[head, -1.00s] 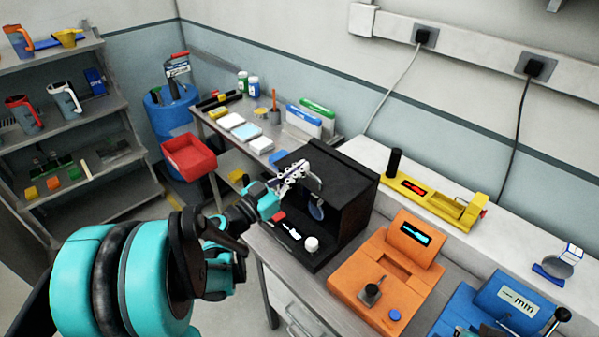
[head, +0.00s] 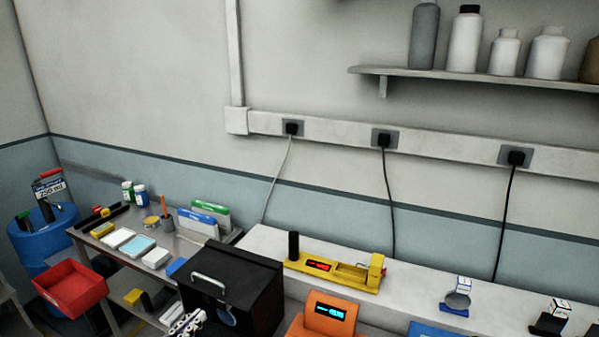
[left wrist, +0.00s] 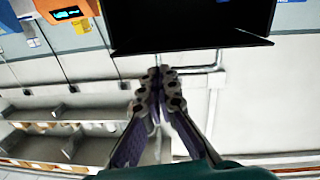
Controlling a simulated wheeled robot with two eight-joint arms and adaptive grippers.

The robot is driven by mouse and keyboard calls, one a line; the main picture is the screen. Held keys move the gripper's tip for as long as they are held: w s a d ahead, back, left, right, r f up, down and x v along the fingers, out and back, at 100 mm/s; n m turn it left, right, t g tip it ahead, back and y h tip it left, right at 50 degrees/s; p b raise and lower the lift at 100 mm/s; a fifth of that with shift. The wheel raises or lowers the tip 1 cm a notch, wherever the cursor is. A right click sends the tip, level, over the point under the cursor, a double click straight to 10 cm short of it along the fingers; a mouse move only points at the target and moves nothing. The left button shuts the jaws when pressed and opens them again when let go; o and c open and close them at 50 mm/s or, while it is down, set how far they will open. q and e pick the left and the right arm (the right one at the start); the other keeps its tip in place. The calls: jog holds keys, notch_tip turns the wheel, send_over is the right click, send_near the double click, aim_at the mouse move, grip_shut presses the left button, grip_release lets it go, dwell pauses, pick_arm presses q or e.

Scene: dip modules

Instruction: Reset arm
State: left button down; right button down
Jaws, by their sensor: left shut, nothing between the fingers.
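My left gripper (head: 186,322) shows only in part at the bottom edge of the head view, in front of the black box (head: 252,283). In the left wrist view its fingers (left wrist: 158,82) are together with nothing between them. The black box also shows above the fingertips there (left wrist: 190,22), and the fingers look clear of it. A pale handle (head: 208,284) is on the box in the head view. The lower part of the box is cut off by the frame edge. My right gripper is not in view.
A yellow device (head: 335,272) and an orange device (head: 325,312) stand right of the box. A red bin (head: 72,288) and blue barrel (head: 42,228) are at the left. Bottles stand on a wall shelf (head: 490,78). Cables hang from wall sockets.

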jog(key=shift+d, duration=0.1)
pick_arm(q)
jog(key=s+d+f+n+g+y, duration=0.1)
jog(key=s+d+f+g, duration=0.2)
jog(key=d+f+g, duration=0.5)
jog(key=s+d+r+n+g+y, duration=0.1)
jog(key=s+n+y, duration=0.1)
jog(key=s+y, duration=0.4)
jog(key=shift+s+r+n+y, duration=0.2)
jog(key=shift+s+n+y, duration=0.15)
jog(key=shift+s, duration=0.9)
